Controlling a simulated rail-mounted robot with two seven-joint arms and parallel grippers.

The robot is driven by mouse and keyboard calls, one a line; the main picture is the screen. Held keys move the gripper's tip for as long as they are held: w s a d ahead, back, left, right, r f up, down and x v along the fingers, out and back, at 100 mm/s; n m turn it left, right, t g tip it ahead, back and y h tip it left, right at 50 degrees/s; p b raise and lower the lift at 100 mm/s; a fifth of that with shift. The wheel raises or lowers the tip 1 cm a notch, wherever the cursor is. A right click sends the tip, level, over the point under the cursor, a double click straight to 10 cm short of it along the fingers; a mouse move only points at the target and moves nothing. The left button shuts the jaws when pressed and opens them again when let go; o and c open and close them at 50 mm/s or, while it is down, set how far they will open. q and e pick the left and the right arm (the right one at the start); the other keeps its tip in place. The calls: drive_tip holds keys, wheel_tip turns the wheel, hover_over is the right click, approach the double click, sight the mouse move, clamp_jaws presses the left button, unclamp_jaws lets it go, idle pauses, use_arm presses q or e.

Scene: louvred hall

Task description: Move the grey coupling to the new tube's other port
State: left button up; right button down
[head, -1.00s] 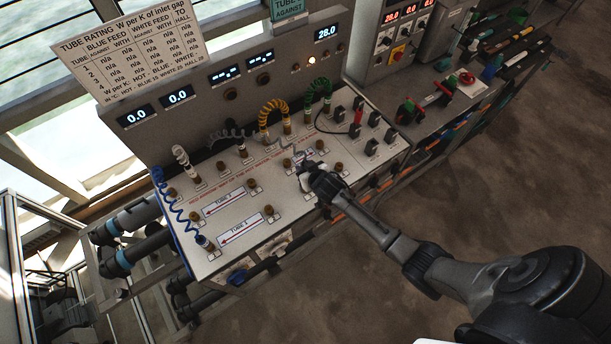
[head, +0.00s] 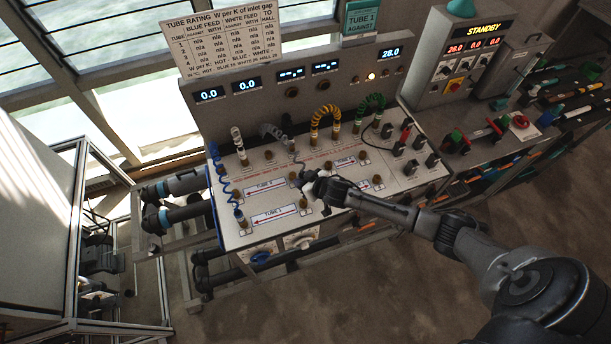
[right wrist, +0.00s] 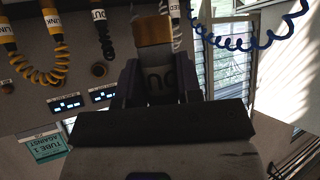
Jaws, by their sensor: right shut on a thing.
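My right gripper (head: 312,180) is over the bench panel, near the right end of the tube labels, and shut on the grey coupling. In the right wrist view the coupling (right wrist: 158,78) is a pale grey cylinder with dark lettering between the fingers, in line with a brass piece (right wrist: 153,31). I cannot tell whether the coupling is seated on a port or clear of it. Its grey coiled hose (head: 273,131) runs from the back of the panel toward the gripper. Brass ports flank the Tube 1 label (head: 274,215) and the label above it (head: 265,187). My left gripper is out of view.
A blue coiled hose (head: 227,188) lies along the panel's left edge. Yellow (head: 325,113) and green (head: 369,103) hoses arch at the back. A sign (head: 360,20) reads Tube 1, against. A control box (head: 470,58) shows standby.

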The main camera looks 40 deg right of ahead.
drive_tip(key=shift+d+f+b, duration=0.2)
drive_tip(key=shift+f+b, duration=0.05)
drive_tip(key=shift+b, duration=0.05)
drive_tip(key=shift+f+b, duration=0.9)
wheel_tip(320, 180, down, 6)
drive_tip(key=b, duration=0.5)
drive_tip(key=shift+r+b, duration=0.25)
drive_tip(key=shift+b, duration=0.05)
drive_tip(key=shift+r, duration=0.2)
drive_tip(key=shift+f, duration=0.1)
drive_tip(key=shift+f, duration=0.45)
drive_tip(key=shift+f, duration=0.15)
